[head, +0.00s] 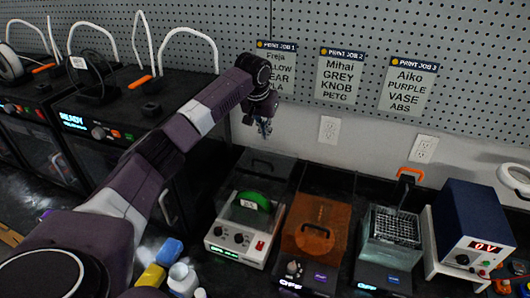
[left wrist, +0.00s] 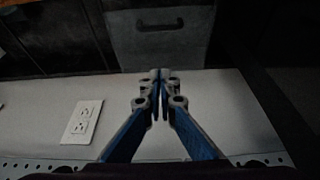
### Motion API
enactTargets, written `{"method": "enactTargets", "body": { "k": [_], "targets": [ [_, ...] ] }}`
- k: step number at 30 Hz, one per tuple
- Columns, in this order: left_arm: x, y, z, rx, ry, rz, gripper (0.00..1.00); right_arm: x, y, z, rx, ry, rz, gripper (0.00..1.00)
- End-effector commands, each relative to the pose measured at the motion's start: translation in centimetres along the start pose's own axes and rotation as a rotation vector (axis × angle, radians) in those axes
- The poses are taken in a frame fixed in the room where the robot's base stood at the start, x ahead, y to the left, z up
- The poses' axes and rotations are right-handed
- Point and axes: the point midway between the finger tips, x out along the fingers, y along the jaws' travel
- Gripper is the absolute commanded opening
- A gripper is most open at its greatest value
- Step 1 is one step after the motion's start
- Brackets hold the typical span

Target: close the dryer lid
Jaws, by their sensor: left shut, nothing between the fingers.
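The dryer (head: 235,240) is a white box with knobs and a red switch on its front, standing on the dark bench. A green spool (head: 250,201) sits in it. Its smoky see-through lid (head: 268,172) stands raised at the back, with a dark handle near its top edge. The lid's handle also shows in the left wrist view (left wrist: 160,27). My left gripper (head: 264,128) is shut and empty, pointing down by the wall, above and behind the raised lid, apart from it. Its closed fingertips show in the left wrist view (left wrist: 159,76). My right gripper is out of view.
An orange-lidded box (head: 316,225) stands right of the dryer, then a machine with a wire basket (head: 396,226) and a blue power supply (head: 470,225). Printers (head: 125,110) stand at left. Bottles (head: 183,277) lie in front. The wall is close behind my gripper.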

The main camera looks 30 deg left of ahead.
Motion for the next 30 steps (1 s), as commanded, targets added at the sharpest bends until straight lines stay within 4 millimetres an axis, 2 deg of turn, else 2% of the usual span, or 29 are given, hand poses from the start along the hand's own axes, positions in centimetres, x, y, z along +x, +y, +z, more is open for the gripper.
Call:
{"method": "enactTargets", "body": {
  "k": [1, 5, 13, 22, 30],
  "targets": [
    [0.8, 0.0, 0.0, -0.001, -0.005, -0.001, 0.0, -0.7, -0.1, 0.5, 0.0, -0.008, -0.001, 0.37],
    [3.5, 0.1, 0.0, -0.001, -0.005, 0.0, 0.0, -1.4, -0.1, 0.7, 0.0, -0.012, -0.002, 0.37],
    [7.2, 0.0, 0.0, 0.001, -0.001, -0.002, 0.0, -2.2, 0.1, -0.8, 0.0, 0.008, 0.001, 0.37],
    [6.4, -0.1, 2.6, 0.004, 0.0, -0.003, 0.0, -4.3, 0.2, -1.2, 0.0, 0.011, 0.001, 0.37],
    [6.4, 0.0, 3.9, 0.002, 0.001, -0.001, 0.0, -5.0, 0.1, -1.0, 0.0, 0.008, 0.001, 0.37]
  ]
}}
